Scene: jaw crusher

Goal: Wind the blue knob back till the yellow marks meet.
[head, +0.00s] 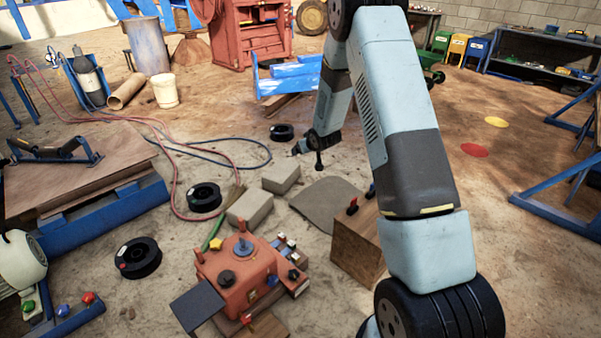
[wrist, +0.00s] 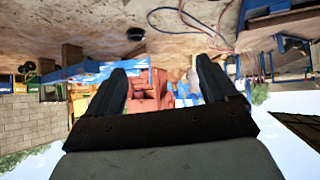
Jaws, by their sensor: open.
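The red-orange machine box (head: 230,278) sits low in the head view, left of my arm. A blue round knob (head: 243,246) with a short upright post is on its top. A yellow star-shaped knob (head: 216,243) and a black knob (head: 227,277) are beside it. A small yellow patch (head: 272,281) shows on the box's side; I cannot make out the yellow marks. My gripper (head: 298,150) is well beyond the box, apart from it. In the wrist view my gripper (wrist: 162,82) has its fingers spread with nothing between them. The wrist picture is upside down; the blue knob is not visible there.
A wooden block (head: 357,240) stands right of the box. Grey blocks (head: 249,208), black reels (head: 138,257) and hoses (head: 178,175) lie on the floor behind and left. A dark plate (head: 198,303) juts from the box's left. Open floor lies to the right of my arm.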

